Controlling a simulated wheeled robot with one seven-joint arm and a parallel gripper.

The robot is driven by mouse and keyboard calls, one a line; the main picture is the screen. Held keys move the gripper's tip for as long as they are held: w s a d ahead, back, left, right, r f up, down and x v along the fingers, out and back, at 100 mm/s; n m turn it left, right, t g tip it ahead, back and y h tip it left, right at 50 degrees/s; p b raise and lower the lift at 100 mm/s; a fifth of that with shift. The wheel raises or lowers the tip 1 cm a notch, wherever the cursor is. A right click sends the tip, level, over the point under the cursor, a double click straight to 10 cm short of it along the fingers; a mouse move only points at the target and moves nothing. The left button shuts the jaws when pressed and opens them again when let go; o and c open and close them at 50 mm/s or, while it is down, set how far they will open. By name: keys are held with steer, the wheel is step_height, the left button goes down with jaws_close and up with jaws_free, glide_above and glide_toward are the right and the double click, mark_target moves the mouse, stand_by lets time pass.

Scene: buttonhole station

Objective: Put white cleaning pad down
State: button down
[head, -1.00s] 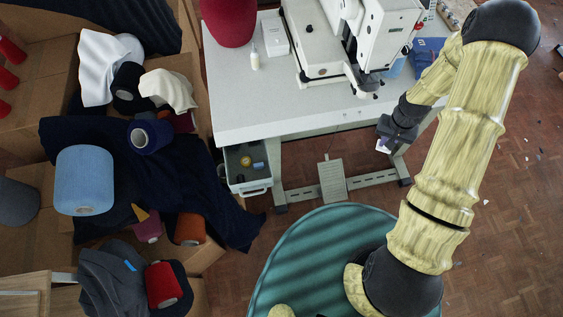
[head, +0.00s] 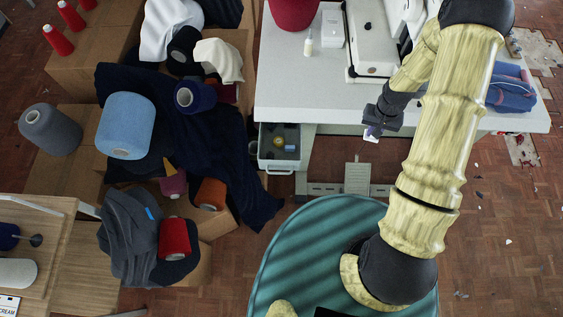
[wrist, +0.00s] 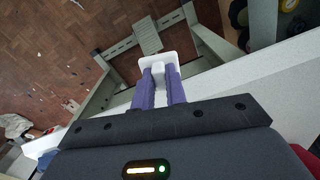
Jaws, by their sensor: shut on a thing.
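The white cleaning pad (wrist: 154,62) is held between the two purple fingers of my gripper (wrist: 162,85) in the wrist view. The pad juts out past the fingertips. In the head view, my gripper (head: 373,130) is in front of the table's front edge, with the small white pad (head: 371,135) at its tip. The pad is in the air, with the floor and the table's frame below it. The white worktable (head: 300,85) lies behind my gripper, and its front edge also shows in the wrist view (wrist: 270,65).
An open drawer (head: 279,150) with small items hangs under the table's left front. A white sewing machine (head: 395,20), white box (head: 332,28), small bottle (head: 308,44) and blue folded cloth (head: 510,88) stand on the table. The table's front left is bare. Yarn cones and cloth fill boxes at left.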

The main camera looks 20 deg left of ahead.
steer(key=shift+a+f, duration=0.1)
steer(key=shift+a, duration=0.05)
steer(key=shift+a+f+b, duration=0.2)
steer(key=shift+a+b, duration=0.1)
steer(key=shift+b, duration=0.15)
steer(key=s+a+f+n+b, duration=0.1)
steer(key=s+a+f+b, duration=0.1)
steer(key=a+b, duration=0.4)
steer(key=s+a+f+n+b, duration=0.1)
steer(key=s+a+f+b, duration=0.2)
steer(key=a+b, duration=0.4)
steer(key=s+a+f+b, duration=0.2)
steer(key=a+b, duration=0.4)
steer(key=a, duration=0.6)
steer(key=shift+s+f+n+b, duration=0.3)
steer(key=shift+f+n+b, duration=0.1)
steer(key=shift+f, duration=0.15)
steer(key=shift+f, duration=3.15)
steer(key=shift+f, duration=1.85)
